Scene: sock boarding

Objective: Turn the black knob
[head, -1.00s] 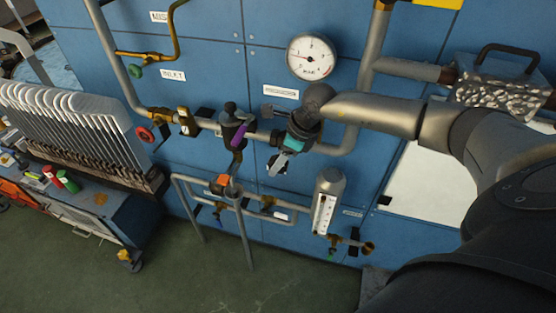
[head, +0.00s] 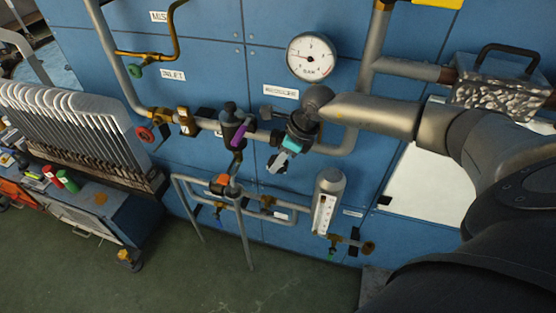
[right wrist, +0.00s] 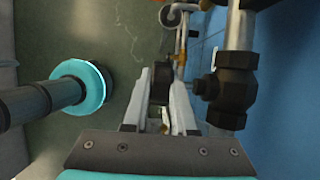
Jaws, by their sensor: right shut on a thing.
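The black knob (right wrist: 160,80) sits between the two pale fingers of my right gripper (right wrist: 164,98) in the right wrist view. The gripper is shut on it, one finger along each side. In the head view my right gripper (head: 278,162) points down and left in front of the pipe, below the gauge. There the knob is mostly hidden by the fingers. A dark valve body (right wrist: 235,88) on a grey pipe stands just right of the fingers in the right wrist view. My left gripper is not in view.
A round pressure gauge (head: 311,56) is on the blue panel above. A dark valve with a purple handle (head: 238,135) is left of my gripper, and a red handwheel (head: 145,134) is further left. A flow meter (head: 326,202) stands below right. Green floor is open in front.

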